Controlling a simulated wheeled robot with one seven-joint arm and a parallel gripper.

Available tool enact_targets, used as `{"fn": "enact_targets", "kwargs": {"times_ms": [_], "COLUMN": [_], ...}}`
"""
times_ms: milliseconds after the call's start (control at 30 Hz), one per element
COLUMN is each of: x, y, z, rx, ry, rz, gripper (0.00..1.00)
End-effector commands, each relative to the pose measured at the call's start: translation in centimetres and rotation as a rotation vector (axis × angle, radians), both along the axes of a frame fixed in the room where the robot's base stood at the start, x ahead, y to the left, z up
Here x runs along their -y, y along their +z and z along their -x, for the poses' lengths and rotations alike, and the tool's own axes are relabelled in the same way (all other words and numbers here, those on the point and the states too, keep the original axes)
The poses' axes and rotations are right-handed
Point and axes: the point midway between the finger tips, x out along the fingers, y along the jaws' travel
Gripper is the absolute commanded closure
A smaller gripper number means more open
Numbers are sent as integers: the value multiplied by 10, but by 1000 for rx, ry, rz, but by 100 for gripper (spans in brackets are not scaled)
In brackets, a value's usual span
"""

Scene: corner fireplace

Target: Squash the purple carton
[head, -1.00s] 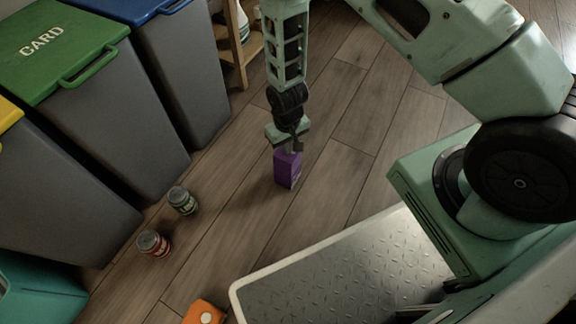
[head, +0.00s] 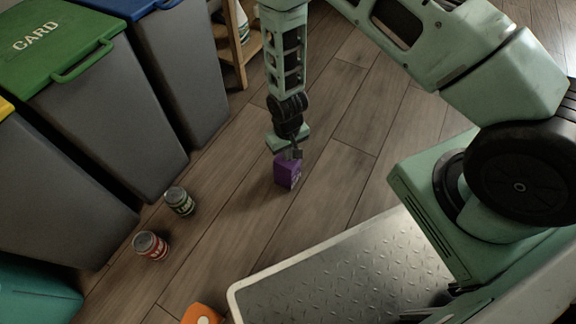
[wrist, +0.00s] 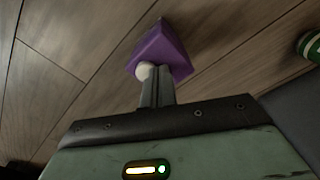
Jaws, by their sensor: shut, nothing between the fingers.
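The purple carton (head: 287,172) stands on the wooden floor below my arm. In the wrist view the carton (wrist: 164,52) shows purple faces, with a pale round cap (wrist: 145,71) beside my fingertips. My gripper (head: 294,154) points down with its fingers together and empty, at the top of the carton. In the wrist view the fingertips (wrist: 156,72) overlap the carton's near edge and seem to touch it. The fingers hide part of its top.
Grey bins, one with a green CARD lid (head: 50,42), line the left side. An orange object (head: 202,314) lies at the bottom. Floor right of the carton is clear.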

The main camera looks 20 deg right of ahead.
Motion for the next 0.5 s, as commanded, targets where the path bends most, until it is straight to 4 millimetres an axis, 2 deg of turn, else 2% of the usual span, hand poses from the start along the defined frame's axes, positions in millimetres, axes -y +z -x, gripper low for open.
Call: {"fn": "enact_targets", "kwargs": {"times_ms": [500], "x": [0], "y": [-22], "z": [0], "rx": [0], "ry": [0], "rz": [0], "gripper": [100]}}
